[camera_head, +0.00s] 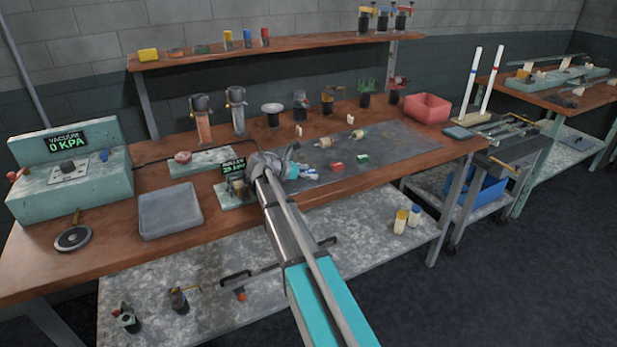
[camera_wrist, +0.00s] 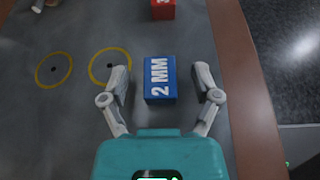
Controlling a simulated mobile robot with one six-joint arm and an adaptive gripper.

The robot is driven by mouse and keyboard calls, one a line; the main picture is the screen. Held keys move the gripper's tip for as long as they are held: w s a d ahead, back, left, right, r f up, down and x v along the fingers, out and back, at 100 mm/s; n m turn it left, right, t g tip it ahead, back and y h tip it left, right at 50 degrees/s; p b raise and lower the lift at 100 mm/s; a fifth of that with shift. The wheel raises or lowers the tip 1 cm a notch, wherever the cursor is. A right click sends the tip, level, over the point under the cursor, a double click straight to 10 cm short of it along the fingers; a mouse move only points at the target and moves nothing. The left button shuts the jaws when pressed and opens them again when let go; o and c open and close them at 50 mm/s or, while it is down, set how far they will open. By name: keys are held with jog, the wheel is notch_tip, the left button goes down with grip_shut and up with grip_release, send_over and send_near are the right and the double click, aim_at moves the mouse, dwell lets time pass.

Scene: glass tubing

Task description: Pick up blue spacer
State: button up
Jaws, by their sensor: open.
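The blue spacer (camera_wrist: 160,80) is a small block marked "2 MM", lying on the grey mat (camera_wrist: 75,120) in the wrist view. My gripper (camera_wrist: 162,74) is open, with one finger on each side of the spacer and a gap showing on both sides. The spacer looks unheld. In the head view my gripper (camera_head: 290,168) is low over the near left part of the mat; the spacer cannot be clearly told apart from it there.
A red block (camera_wrist: 163,9) marked "3" lies beyond the spacer, and a green block (camera_head: 362,158) lies farther right. Yellow rings (camera_wrist: 110,65) are marked on the mat left of the spacer. The wooden table edge (camera_wrist: 245,90) is to the right in the wrist view.

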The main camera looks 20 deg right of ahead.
dwell(0.5)
grip_shut()
jog(key=shift+r, duration=0.1)
dwell(0.3)
jog(key=shift+r+p, duration=0.95)
jog(key=shift+p, duration=0.1)
jog(key=s+a+r+p, duration=0.1)
jog(key=s+r+p, duration=1)
jog(key=s, duration=0.3)
jog(key=shift+a, duration=0.3)
